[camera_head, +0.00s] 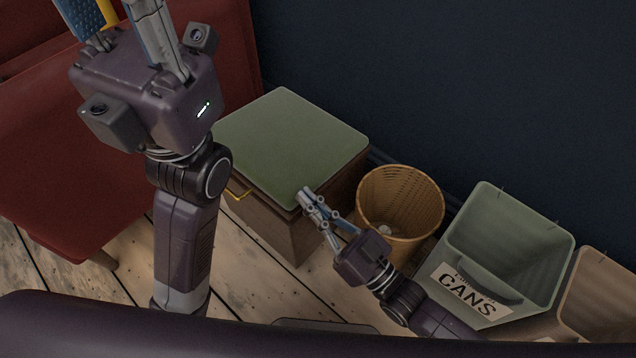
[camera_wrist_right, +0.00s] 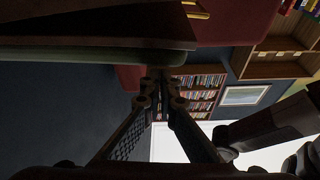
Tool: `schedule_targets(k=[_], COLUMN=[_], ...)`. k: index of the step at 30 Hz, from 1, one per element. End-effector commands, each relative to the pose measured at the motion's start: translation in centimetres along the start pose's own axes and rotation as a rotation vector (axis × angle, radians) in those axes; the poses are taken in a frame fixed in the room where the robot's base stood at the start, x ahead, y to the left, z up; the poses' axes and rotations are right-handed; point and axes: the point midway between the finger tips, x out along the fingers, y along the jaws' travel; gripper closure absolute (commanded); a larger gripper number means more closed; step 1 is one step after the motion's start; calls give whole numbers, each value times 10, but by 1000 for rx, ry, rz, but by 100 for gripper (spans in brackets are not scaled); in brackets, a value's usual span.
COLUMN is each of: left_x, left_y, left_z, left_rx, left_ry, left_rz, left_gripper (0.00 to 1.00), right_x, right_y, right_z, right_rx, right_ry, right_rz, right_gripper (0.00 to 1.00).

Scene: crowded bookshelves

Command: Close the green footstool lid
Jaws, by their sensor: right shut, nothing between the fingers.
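The green footstool lid (camera_head: 290,140) lies flat over its brown wooden box (camera_head: 280,225) in the head view. I see no clear gap between lid and box. My right gripper (camera_head: 305,196) is shut and empty, at the lid's near right corner; touching or just apart, I cannot tell.
A yellow handle (camera_head: 238,195) shows on the box's side. A wicker basket (camera_head: 400,205) stands right of the footstool, then a green CANS bin (camera_head: 515,250) and a tan bin (camera_head: 598,300). A red armchair (camera_head: 70,150) is at left. A dark blue wall (camera_head: 450,80) is behind.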

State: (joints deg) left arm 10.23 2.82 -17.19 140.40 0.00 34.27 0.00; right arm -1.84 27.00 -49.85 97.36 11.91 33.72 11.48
Motion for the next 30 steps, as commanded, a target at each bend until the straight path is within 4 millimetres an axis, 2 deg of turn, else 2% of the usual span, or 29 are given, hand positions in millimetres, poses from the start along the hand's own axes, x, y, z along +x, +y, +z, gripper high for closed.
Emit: schedule_targets(k=[1,3,9,30], left_x=[-1,1,7,9], left_y=[1,2,4,5], left_z=[-3,-5,-10,-11], left_rx=[2,3,7,8], left_ry=[15,28,51,57], left_rz=[5,10,20,24], left_gripper=[71,71,71,71], right_x=[-4,-6,-11,-16], right_y=[0,-1,-3,-4], right_z=[11,18,31,42], right_rx=[-25,-58,-118,-141], right_ry=[-2,-1,0,-17], right_rz=[-8,-19,-40,-47], right_gripper=[100,100,100,100])
